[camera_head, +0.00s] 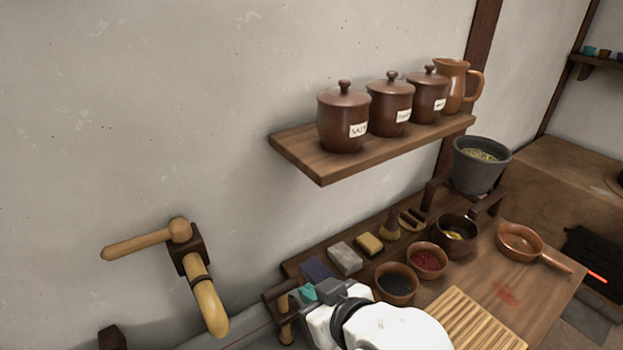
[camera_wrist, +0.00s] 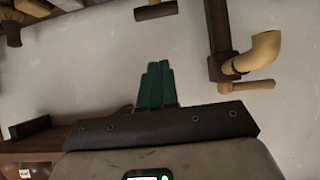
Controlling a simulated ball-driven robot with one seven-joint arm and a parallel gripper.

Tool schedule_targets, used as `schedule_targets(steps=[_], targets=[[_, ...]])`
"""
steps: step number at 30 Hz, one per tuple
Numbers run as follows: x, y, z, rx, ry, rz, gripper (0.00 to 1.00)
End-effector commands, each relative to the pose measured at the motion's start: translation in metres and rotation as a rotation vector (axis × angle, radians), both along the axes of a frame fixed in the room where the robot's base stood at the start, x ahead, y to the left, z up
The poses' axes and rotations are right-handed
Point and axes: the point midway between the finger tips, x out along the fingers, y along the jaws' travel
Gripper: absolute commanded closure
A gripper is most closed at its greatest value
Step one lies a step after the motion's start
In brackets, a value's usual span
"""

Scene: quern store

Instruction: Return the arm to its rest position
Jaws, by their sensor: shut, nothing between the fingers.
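My gripper (camera_head: 308,293) is at the left end of the wooden table in the head view, with teal fingers pointing left and my white arm reaching up from the bottom edge. In the wrist view my gripper (camera_wrist: 158,72) shows its green fingers together, with nothing between them. The pale wall lies beyond the fingertips. The lower part of my arm is out of the picture.
A wooden tap (camera_head: 205,295) with a lever juts from the wall to the left; it also shows in the wrist view (camera_wrist: 258,55). The table (camera_head: 455,275) holds several bowls, blocks and a slatted board. A shelf (camera_head: 335,167) with lidded jars hangs above.

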Motion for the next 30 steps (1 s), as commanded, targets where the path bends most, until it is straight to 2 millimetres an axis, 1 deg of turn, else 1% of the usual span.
schedule_targets(steps=[2, 4, 5, 8, 9, 11, 12, 14, 15, 17, 18, 20, 21, 24, 25, 27, 30], targets=[[-0.002, -0.005, -0.005, -0.005, 0.013, -0.010, 1.00], [-0.006, -0.018, -0.017, -0.017, 0.045, -0.035, 1.00], [-0.009, -0.027, -0.026, -0.026, 0.067, -0.050, 1.00], [-0.027, -0.066, -0.061, -0.061, 0.165, -0.122, 1.00], [-0.038, -0.084, -0.077, -0.080, 0.215, -0.157, 1.00], [-0.058, -0.113, -0.101, -0.106, 0.293, -0.214, 1.00], [-0.073, -0.132, -0.116, -0.124, 0.347, -0.252, 1.00], [-0.097, -0.158, -0.137, -0.148, 0.427, -0.307, 1.00], [-0.115, -0.175, -0.150, -0.163, 0.480, -0.343, 1.00], [-0.144, -0.199, -0.167, -0.186, 0.560, -0.398, 1.00], [-0.163, -0.213, -0.176, -0.200, 0.612, -0.431, 1.00], [-0.190, -0.231, -0.188, -0.218, 0.681, -0.476, 1.00], [-0.206, -0.241, -0.194, -0.228, 0.722, -0.502, 1.00], [-0.240, -0.259, -0.203, -0.248, 0.805, -0.554, 1.00], [-0.247, -0.263, -0.205, -0.253, 0.822, -0.565, 1.00], [-0.260, -0.268, -0.208, -0.259, 0.853, -0.583, 1.00], [-0.268, -0.272, -0.210, -0.263, 0.873, -0.595, 1.00]])
